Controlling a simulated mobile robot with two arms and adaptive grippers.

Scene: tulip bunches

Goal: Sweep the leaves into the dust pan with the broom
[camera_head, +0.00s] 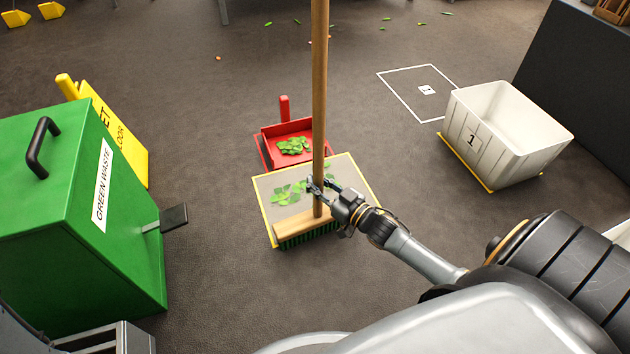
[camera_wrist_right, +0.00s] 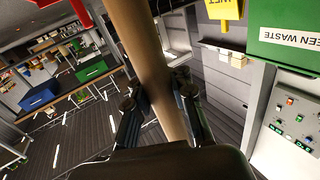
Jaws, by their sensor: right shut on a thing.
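My right gripper (camera_head: 328,188) is shut on the wooden handle of the broom (camera_head: 319,90), low down near its head. The handle also shows between the fingers in the right wrist view (camera_wrist_right: 150,70). The broom stands upright, its green bristles (camera_head: 308,239) at the front part of a yellow-edged grey floor square (camera_head: 350,175). Green leaves (camera_head: 288,194) lie on this square behind the broom head. More leaves (camera_head: 294,145) lie in the red dust pan (camera_head: 272,132), just beyond the square. My left gripper is not in view.
A green waste bin (camera_head: 140,260) with a pedal stands at left, beside a yellow wet-floor sign (camera_head: 125,135). A white crate (camera_head: 510,130) stands at right. Loose leaves (camera_head: 383,29) are scattered far back. Open floor surrounds the square.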

